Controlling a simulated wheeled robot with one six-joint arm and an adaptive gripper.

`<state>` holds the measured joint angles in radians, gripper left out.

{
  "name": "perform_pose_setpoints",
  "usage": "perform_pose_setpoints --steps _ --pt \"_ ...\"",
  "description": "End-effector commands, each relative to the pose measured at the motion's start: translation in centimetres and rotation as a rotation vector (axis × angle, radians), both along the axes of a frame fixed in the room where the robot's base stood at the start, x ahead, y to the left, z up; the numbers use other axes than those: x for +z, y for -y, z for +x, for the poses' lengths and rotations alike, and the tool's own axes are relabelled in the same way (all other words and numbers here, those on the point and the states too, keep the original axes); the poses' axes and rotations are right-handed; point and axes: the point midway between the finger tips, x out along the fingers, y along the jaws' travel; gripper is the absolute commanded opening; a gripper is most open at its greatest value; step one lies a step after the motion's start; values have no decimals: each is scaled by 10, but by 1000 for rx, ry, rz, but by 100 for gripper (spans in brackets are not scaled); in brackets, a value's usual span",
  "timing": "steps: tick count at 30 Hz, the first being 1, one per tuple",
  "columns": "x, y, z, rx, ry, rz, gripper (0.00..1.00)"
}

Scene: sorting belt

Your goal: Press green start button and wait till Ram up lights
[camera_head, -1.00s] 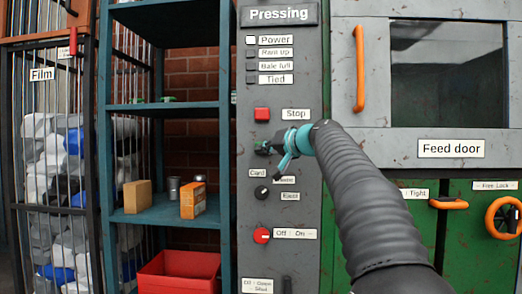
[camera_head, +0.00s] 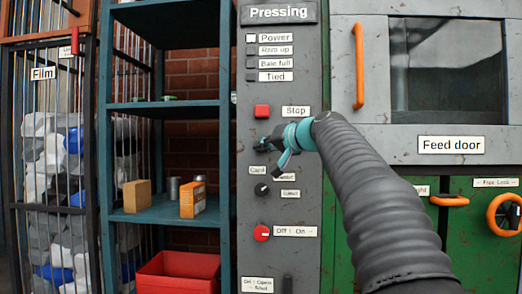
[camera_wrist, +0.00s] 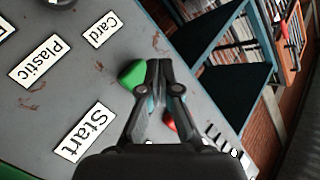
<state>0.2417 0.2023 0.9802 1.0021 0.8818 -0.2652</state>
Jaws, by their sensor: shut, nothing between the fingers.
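The green start button (camera_wrist: 132,75) shows in the wrist view, right beside my gripper (camera_wrist: 158,66). The gripper is shut and empty; its fingertips overlap the button's edge, and I cannot tell whether they touch it. In the head view my gripper (camera_head: 262,144) is at the Pressing panel (camera_head: 310,190), below the red stop button (camera_head: 262,111), and hides the green button. The Ram up lamp (camera_head: 251,50) is dark. The Power lamp (camera_head: 251,38) is white. The Bale full lamp (camera_head: 251,63) and Tied lamp (camera_head: 251,76) are dark.
Below my gripper are a black selector knob (camera_head: 262,189) and a red Off/On switch (camera_head: 262,232). The feed door (camera_head: 375,140) with an orange handle (camera_head: 359,66) is to the right. A blue shelf (camera_head: 160,213) stands left, with a red bin (camera_head: 178,270) below.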

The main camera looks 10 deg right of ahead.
Motion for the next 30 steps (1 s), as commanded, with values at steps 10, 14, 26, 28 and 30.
perform_pose_setpoints --steps 10,14,26,28,30 --pt "-1 -8 -26 0 0 0 0" --pt "0 -9 -28 0 0 0 0" --pt "0 -9 -28 0 0 1 0" --pt "0 -9 -28 0 0 1 0" --pt "0 -9 -28 0 0 1 0"
